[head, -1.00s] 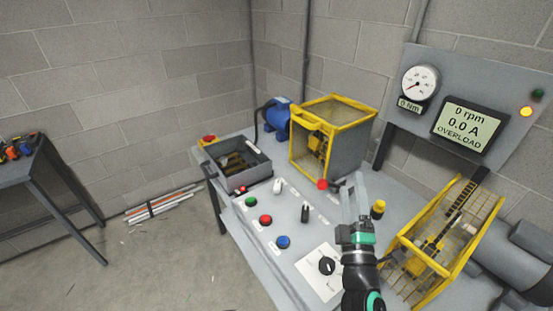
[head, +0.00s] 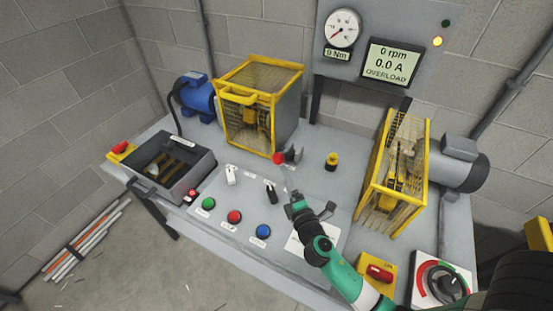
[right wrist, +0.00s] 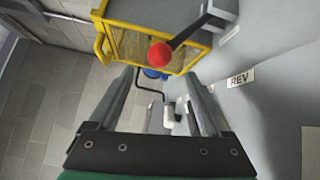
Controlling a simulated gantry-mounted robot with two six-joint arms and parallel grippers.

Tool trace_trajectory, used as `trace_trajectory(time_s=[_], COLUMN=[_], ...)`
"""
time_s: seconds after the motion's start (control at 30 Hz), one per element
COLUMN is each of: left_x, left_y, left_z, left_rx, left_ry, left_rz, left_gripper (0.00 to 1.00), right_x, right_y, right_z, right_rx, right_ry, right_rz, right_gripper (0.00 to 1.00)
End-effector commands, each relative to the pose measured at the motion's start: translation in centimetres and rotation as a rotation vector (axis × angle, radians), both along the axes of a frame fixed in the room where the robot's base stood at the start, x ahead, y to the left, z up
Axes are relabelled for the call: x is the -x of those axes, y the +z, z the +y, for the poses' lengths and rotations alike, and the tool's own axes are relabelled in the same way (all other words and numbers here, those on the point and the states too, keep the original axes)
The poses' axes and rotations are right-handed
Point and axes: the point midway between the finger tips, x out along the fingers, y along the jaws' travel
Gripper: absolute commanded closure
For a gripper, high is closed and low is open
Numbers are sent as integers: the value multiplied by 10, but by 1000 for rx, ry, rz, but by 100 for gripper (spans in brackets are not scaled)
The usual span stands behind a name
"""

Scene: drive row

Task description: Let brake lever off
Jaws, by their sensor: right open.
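The brake lever has a red ball knob (head: 279,158) and a dark bracket, on the bench in front of the yellow-framed guard. In the right wrist view the red knob (right wrist: 160,54) sits just beyond and between my fingertips, and its dark arm slants up to the right to a grey base. My right gripper (head: 291,182) is open and empty, on the near side of the knob. In the right wrist view my right gripper (right wrist: 159,76) has its two fingers wide apart. Contact with the knob cannot be told. My left gripper is not in view.
The yellow guard (head: 248,82) stands close behind the knob. A white switch (head: 231,174), a black switch (head: 270,190) and coloured buttons, including a blue one (head: 263,231), are nearby. A yellow post (head: 331,161) stands to the right. The display (head: 393,64) reads 0 rpm, OVERLOAD.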

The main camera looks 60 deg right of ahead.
Motion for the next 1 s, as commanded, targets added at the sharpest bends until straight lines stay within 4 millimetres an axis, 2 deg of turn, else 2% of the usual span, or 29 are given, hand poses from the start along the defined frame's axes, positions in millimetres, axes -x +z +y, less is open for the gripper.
trace_trajectory(time_s=[0.2, 0.4, 0.77, 1.0], left_x=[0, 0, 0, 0], left_y=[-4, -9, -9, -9], left_z=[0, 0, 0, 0], left_rx=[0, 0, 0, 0], left_ry=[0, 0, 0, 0], left_rz=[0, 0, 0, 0], left_gripper=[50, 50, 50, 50], right_x=[-36, -59, -65, -65], right_y=[1, 0, 1, 1], right_z=[-37, -59, -65, -65], right_rx=[2, 1, 1, 1], right_ry=[-2, 0, 0, 0], right_rz=[-2, -3, -1, -1], right_gripper=[18, 18, 18, 61])
